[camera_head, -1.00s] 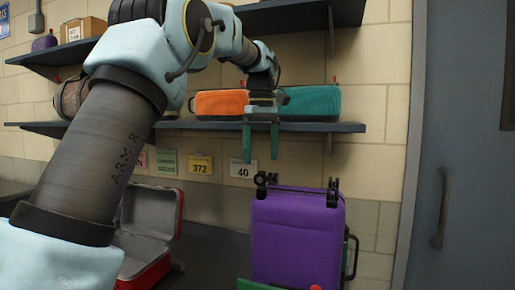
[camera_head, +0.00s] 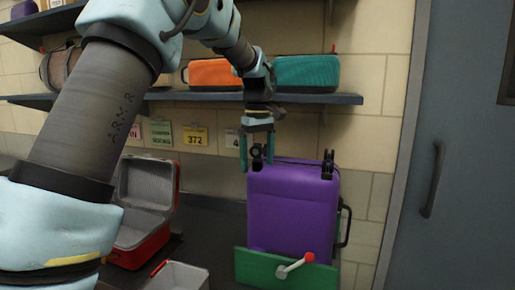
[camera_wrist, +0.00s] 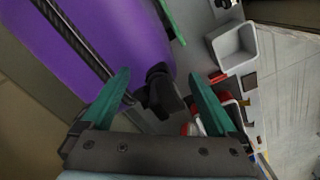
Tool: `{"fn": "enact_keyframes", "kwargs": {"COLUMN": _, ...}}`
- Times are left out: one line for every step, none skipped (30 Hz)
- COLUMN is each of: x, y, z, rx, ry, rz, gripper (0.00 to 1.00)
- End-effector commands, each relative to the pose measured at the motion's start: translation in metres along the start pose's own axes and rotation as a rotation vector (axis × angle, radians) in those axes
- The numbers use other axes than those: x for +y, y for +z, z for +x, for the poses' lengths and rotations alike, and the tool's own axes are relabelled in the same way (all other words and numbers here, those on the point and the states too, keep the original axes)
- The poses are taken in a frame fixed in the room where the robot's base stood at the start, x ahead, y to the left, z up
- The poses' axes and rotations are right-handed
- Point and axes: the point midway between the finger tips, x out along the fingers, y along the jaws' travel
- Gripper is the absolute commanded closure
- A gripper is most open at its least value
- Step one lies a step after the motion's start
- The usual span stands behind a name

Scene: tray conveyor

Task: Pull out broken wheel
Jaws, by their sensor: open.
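A purple suitcase (camera_head: 292,208) stands upside down with its wheels on top. One black wheel (camera_head: 257,151) is at its top left corner and another wheel (camera_head: 328,163) at its top right. My gripper (camera_head: 256,160) is open, its two green fingers on either side of the left wheel. In the wrist view the dark wheel (camera_wrist: 160,92) lies between the spread fingers, with the purple suitcase side (camera_wrist: 95,45) at upper left. The fingers do not appear closed on it; whether either touches it I cannot tell. Which wheel is broken is not clear.
A green panel (camera_head: 255,266) with a red-tipped lever (camera_head: 297,264) stands before the suitcase. An open red case (camera_head: 145,215) and a grey bin (camera_head: 178,276) are at left. A shelf (camera_head: 315,98) with orange and teal bags hangs above; a blue door (camera_head: 440,150) is at right.

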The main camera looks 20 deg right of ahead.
Motion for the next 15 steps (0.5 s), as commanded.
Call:
{"fn": "enact_keyframes", "kwargs": {"x": -0.0001, "y": 0.0, "z": 0.0011, "rx": 0.0, "ry": 0.0, "rz": 0.0, "gripper": 0.06}}
{"fn": "enact_keyframes", "kwargs": {"x": -0.0001, "y": 0.0, "z": 0.0016, "rx": 0.0, "ry": 0.0, "rz": 0.0, "gripper": 0.06}}
{"fn": "enact_keyframes", "kwargs": {"x": -0.0001, "y": 0.0, "z": 0.002, "rx": 0.0, "ry": 0.0, "rz": 0.0, "gripper": 0.06}}
{"fn": "enact_keyframes", "kwargs": {"x": -0.0001, "y": 0.0, "z": 0.0021, "rx": 0.0, "ry": 0.0, "rz": 0.0, "gripper": 0.06}}
{"fn": "enact_keyframes", "kwargs": {"x": -0.0001, "y": 0.0, "z": 0.0021, "rx": 0.0, "ry": 0.0, "rz": 0.0, "gripper": 0.06}}
{"fn": "enact_keyframes", "kwargs": {"x": 0.0, "y": 0.0, "z": 0.0021, "rx": 0.0, "ry": 0.0, "rz": 0.0, "gripper": 0.06}}
{"fn": "enact_keyframes", "kwargs": {"x": 0.0, "y": 0.0, "z": 0.002, "rx": 0.0, "ry": 0.0, "rz": 0.0, "gripper": 0.06}}
{"fn": "enact_keyframes", "kwargs": {"x": 0.0, "y": 0.0, "z": 0.002, "rx": 0.0, "ry": 0.0, "rz": 0.0, "gripper": 0.06}}
{"fn": "enact_keyframes", "kwargs": {"x": 0.0, "y": 0.0, "z": 0.002, "rx": 0.0, "ry": 0.0, "rz": 0.0, "gripper": 0.09}}
{"fn": "enact_keyframes", "kwargs": {"x": 0.0, "y": 0.0, "z": 0.002, "rx": 0.0, "ry": 0.0, "rz": 0.0, "gripper": 0.12}}
{"fn": "enact_keyframes", "kwargs": {"x": 0.0, "y": 0.0, "z": 0.002, "rx": 0.0, "ry": 0.0, "rz": 0.0, "gripper": 0.15}}
{"fn": "enact_keyframes", "kwargs": {"x": 0.0, "y": 0.0, "z": 0.0019, "rx": 0.0, "ry": 0.0, "rz": 0.0, "gripper": 0.2}}
{"fn": "enact_keyframes", "kwargs": {"x": 0.0, "y": 0.0, "z": 0.0019, "rx": 0.0, "ry": 0.0, "rz": 0.0, "gripper": 0.23}}
{"fn": "enact_keyframes", "kwargs": {"x": 0.0, "y": 0.0, "z": 0.0019, "rx": 0.0, "ry": 0.0, "rz": 0.0, "gripper": 0.27}}
{"fn": "enact_keyframes", "kwargs": {"x": 0.0, "y": 0.0, "z": 0.0019, "rx": 0.0, "ry": 0.0, "rz": 0.0, "gripper": 0.31}}
